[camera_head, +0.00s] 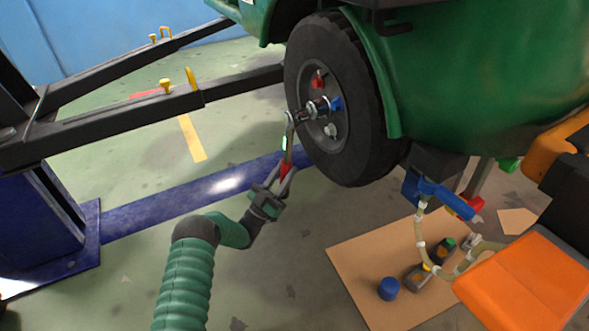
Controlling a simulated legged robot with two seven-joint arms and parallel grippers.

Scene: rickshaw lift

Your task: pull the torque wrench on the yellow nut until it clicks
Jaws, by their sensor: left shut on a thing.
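The torque wrench (288,136) hangs down beside the wheel, with its head on a socket and extension (308,110) that points into the hub. Its lower end has a red grip. My left gripper (284,182) comes up from below and is shut on the red grip. The wheel (346,158) shows a red nut (318,79), a blue nut (337,103) and a pale nut (330,130). I cannot make out the yellow nut; the socket and extension may hide it. My right gripper is not in view.
The wheel is under a green vehicle body (480,70). A dark lift arm (240,86) and blue lift post (35,225) stand at left. At lower right lie a cardboard sheet (350,265), a blue cap (388,288), bottles, a hose and an orange-topped object (530,283).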

